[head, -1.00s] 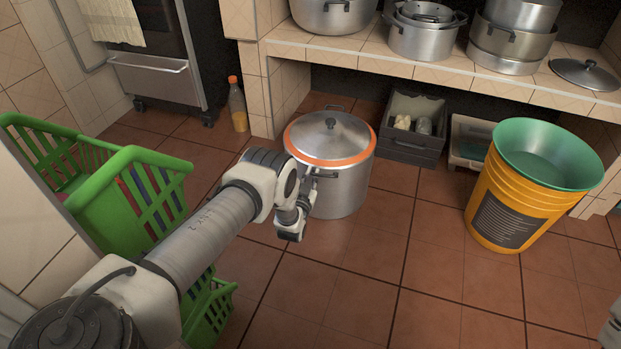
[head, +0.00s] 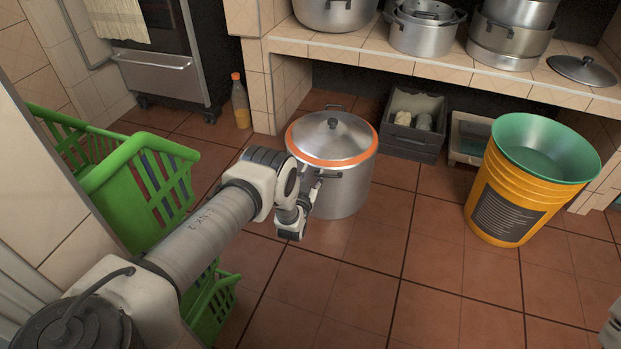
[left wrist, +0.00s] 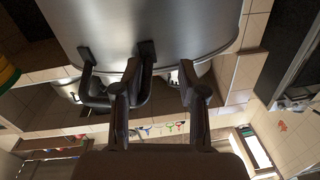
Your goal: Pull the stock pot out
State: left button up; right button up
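The stock pot (head: 345,190) is a large silver pot with an orange-rimmed lid (head: 332,137). It stands upright on the floor tiles, partly in front of the counter's lower opening. My left gripper (head: 318,184) is at the pot's near side handle, which my arm partly hides in the head view. In the left wrist view, the pot wall (left wrist: 165,25) fills the top. The two fingers of my left gripper (left wrist: 160,75) are apart, with one side of the dark handle (left wrist: 95,101) showing between them. The left finger overlaps the handle loop.
A yellow bucket with a green inside (head: 515,195) stands at the right. Green baskets (head: 150,185) are at the left. A grey crate (head: 412,145) and a bottle (head: 241,105) are near the counter (head: 440,65). Floor in front of the pot is clear.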

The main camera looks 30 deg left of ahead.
pick_arm(q)
jog(key=v, duration=1.2)
jog(key=shift+o, duration=0.2)
jog(key=s+d+f+g+h+p, duration=0.3)
jog(key=s+d+g, duration=0.4)
jog(key=s, duration=0.4)
jog(key=s+d+r+g, duration=0.1)
jog(key=s+g, duration=0.2)
jog(key=s, duration=0.4)
jog(key=s+d+r+g+h+p, duration=0.1)
jog(key=s+g, duration=0.3)
jog(key=s, duration=0.4)
jog(key=s+d+r+g+p, duration=0.1)
jog(key=s+r+g, duration=0.1)
jog(key=s, duration=0.6)
jog(key=shift+s+d+r+m+g+h, duration=0.3)
jog(key=shift+d+r+g+h, duration=0.1)
jog(key=shift+g, duration=0.3)
